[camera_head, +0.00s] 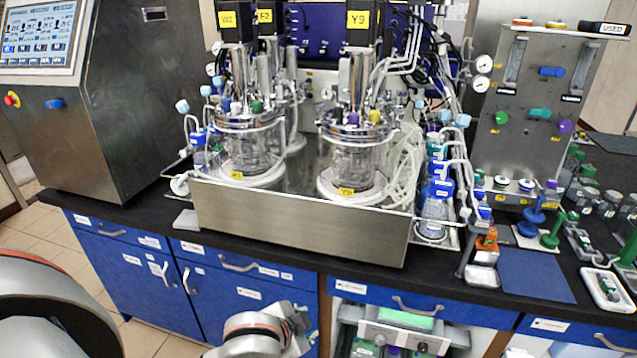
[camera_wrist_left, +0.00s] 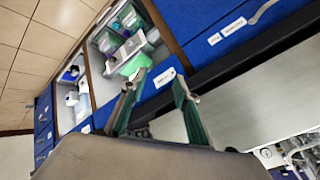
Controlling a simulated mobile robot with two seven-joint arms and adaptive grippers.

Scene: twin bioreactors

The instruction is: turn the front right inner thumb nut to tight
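Two glass bioreactor vessels stand at the front of a steel tray (camera_head: 300,222). The front left vessel (camera_head: 250,152) has a W2 label on top, and the front right vessel (camera_head: 350,160) has a Y9 label. The right vessel's steel head plate (camera_head: 355,130) carries small fittings, among them purple caps. I cannot pick out its thumb nuts at this size. My left gripper (camera_wrist_left: 155,84) shows in the left wrist view, its two teal-padded fingers spread with nothing between them. It is in front of the blue cabinets, apart from the vessels. My right gripper is not in view.
A touchscreen console (camera_head: 120,100) stands left of the tray. Blue-capped bottles (camera_head: 436,205) and tubing crowd the tray's right side. A valve panel (camera_head: 530,110) stands farther right, with coloured fittings before it. A blue mat (camera_head: 537,287) lies on the black bench.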

